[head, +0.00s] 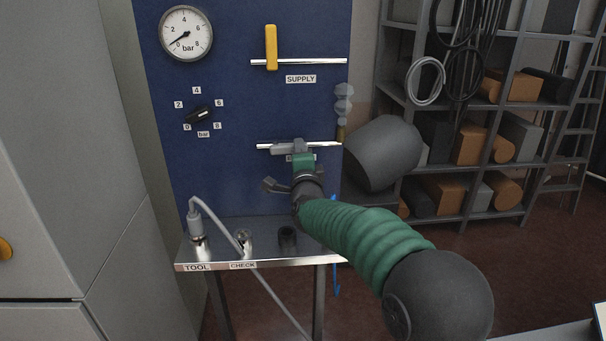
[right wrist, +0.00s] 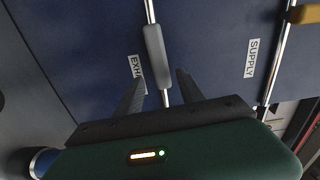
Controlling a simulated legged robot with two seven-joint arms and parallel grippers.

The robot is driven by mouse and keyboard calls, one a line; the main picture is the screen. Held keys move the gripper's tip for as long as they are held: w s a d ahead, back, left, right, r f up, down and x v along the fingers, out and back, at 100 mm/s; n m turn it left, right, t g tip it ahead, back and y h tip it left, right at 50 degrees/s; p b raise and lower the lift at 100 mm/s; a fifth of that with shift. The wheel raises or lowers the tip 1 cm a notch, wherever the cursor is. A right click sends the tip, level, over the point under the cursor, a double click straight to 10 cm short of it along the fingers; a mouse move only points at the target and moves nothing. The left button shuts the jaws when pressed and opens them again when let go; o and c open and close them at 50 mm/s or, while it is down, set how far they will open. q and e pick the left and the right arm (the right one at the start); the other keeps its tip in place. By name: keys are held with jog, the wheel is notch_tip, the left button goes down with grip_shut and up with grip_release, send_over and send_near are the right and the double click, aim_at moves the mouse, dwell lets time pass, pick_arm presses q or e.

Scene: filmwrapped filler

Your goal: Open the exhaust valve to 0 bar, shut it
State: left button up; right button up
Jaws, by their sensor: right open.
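The exhaust valve's grey handle (head: 290,147) lies along its horizontal pipe on the blue panel; its label is mostly covered by my right arm. In the right wrist view the grey handle (right wrist: 156,55) also lies in line with the pipe. My right gripper (right wrist: 162,84) is open, with the handle's near end between its fingertips and no clear contact. The pressure gauge (head: 186,33) has its needle at lower left, close to 0. The yellow supply handle (head: 271,47) stands upright, across its pipe. My left gripper is out of view.
A black bar knob (head: 200,115) sits below the gauge. Grey puff-like shapes (head: 344,100) hang above a brass fitting at the panel's right edge. A shelf (head: 178,262) below holds a hose plug (head: 197,223) at TOOL. Loaded racks stand at right.

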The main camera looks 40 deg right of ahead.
jog(key=v, duration=1.4)
jog(key=shift+b, duration=0.45)
jog(key=shift+f, duration=0.1)
jog(key=s+a+f+n+g+y+p, duration=0.2)
jog(key=a+f+n+g+y+p, duration=0.15)
jog(key=a+f+n, duration=0.4)
jog(key=s+a+f+n+g+y+p, duration=0.2)
jog(key=a+f+n+y+p, duration=0.35)
jog(key=f+n, duration=0.2)
jog(key=s+a+f+n+g+p, duration=0.1)
jog(key=s+a+f+n+g, duration=0.1)
jog(key=s, duration=0.5)
jog(key=s+a+f+n+g+p, duration=0.1)
jog(key=s+a+f+n+g, duration=0.2)
jog(key=s+f+n+g, duration=0.2)
jog(key=s+f+n, duration=0.1)
jog(key=s+f, duration=0.1)
jog(key=shift+s+a+n, duration=0.15)
jog(key=shift+s+n, duration=0.15)
